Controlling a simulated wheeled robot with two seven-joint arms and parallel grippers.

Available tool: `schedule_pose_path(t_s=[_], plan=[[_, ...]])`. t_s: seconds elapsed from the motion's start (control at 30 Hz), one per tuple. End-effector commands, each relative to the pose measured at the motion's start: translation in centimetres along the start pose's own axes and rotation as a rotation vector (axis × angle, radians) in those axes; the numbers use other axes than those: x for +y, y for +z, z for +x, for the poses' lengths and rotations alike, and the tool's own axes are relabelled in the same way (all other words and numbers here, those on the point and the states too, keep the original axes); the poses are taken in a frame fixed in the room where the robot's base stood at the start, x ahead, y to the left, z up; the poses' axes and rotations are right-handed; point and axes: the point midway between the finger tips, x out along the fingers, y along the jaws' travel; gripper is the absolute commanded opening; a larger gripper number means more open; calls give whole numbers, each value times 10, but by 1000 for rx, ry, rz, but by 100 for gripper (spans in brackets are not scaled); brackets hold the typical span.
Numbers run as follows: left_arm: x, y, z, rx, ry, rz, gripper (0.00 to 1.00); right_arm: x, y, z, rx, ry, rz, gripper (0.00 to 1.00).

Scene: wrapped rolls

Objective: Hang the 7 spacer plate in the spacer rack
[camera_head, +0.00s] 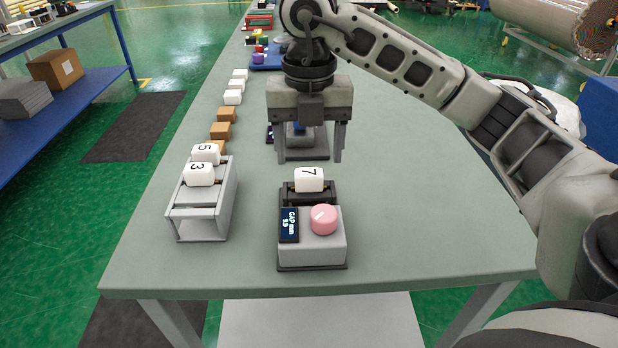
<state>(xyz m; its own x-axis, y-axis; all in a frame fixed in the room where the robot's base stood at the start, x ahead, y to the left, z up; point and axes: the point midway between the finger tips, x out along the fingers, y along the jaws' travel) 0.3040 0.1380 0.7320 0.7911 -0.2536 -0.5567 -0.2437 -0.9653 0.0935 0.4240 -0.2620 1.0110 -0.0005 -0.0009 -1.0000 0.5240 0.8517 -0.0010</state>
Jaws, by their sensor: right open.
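The white spacer plate marked 7 (309,180) sits in the dark holder at the back of a grey device with a pink knob (323,219) and a small display (289,225). The grey spacer rack (202,214) stands to its left on the table. White plates marked 5 (206,153) and 3 (199,174) hang in the rack's rear part; its front part is empty. My right gripper (309,157) is open and empty, fingers pointing down, above and behind the 7 plate and apart from it. My left gripper is not in view.
A row of white blocks (233,97) and brown blocks (220,131) runs back along the table's left side. A grey object (301,152) stands behind my right gripper, partly hidden. The green-grey tabletop (420,220) is clear on the right and front left.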

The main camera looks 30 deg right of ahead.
Motion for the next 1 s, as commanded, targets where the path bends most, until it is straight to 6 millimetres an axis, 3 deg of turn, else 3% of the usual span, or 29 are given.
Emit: schedule_pose_path(t_s=[0.1, 0.3, 0.7, 0.73, 0.9, 1.0], plan=[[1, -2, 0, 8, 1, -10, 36, 0, -1, 23, 3, -2, -1, 67], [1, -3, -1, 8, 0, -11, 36, 0, 0, 45, 0, -1, 0, 67], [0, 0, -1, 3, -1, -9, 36, 0, 0, 53, 0, 1, -2, 67], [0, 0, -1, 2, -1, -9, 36, 0, 0, 53, 0, 1, -2, 64], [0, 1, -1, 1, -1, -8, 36, 0, 0, 53, 0, 1, -2, 17], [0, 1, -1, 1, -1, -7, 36, 0, 0, 53, 0, 1, -1, 13]])
